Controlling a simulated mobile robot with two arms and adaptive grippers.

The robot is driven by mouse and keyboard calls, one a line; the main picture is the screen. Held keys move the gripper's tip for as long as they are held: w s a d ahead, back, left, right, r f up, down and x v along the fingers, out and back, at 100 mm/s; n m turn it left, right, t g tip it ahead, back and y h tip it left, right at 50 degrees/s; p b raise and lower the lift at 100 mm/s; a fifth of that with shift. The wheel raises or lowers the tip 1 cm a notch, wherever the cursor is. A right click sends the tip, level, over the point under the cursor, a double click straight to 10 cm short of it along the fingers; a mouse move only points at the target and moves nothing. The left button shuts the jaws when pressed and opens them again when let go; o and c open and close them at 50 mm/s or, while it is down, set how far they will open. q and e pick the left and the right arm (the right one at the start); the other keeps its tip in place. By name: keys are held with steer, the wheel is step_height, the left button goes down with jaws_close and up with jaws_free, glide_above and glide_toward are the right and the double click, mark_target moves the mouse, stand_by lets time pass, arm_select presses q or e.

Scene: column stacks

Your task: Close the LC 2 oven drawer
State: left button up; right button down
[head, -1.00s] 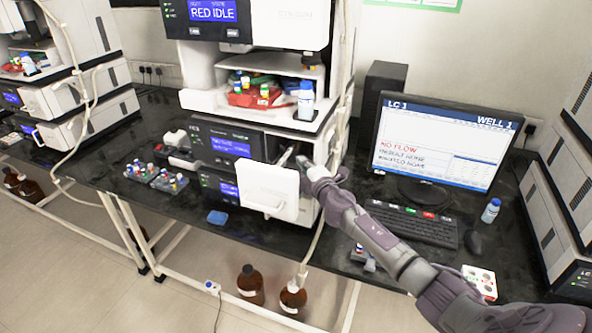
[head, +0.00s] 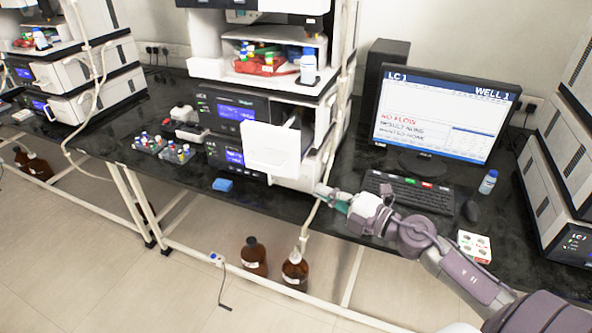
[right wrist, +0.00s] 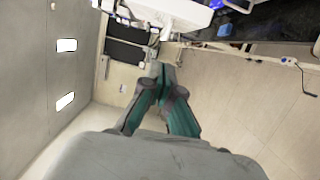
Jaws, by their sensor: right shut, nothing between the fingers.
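The oven drawer (head: 271,149) shows in the head view as a white front panel standing out from the lower part of the middle instrument stack. It is open; I cannot read an LC 2 label on it. My right gripper (head: 322,190) is shut and empty, below and to the right of the panel, apart from it, near the bench's front edge. In the right wrist view my shut fingers (right wrist: 161,72) point up the picture, and a white part (right wrist: 178,12) at the top may be the drawer. My left gripper is not in view.
The keyboard (head: 408,191) and monitor (head: 440,115) stand right of the stack. A blue block (head: 222,185) and vial racks (head: 178,153) are on the bench to the left. Brown bottles (head: 295,270) stand on the floor below. A white cable hangs beside the stack.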

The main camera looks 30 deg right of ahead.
mark_target(296, 167)
steer(key=w, duration=0.3)
steer(key=w+a+p, duration=0.1)
steer(key=w, duration=0.3)
steer(key=w+a+p, duration=0.1)
steer(key=w, duration=0.3)
steer(key=shift+w+d, duration=0.2)
steer(key=shift+d, duration=0.25)
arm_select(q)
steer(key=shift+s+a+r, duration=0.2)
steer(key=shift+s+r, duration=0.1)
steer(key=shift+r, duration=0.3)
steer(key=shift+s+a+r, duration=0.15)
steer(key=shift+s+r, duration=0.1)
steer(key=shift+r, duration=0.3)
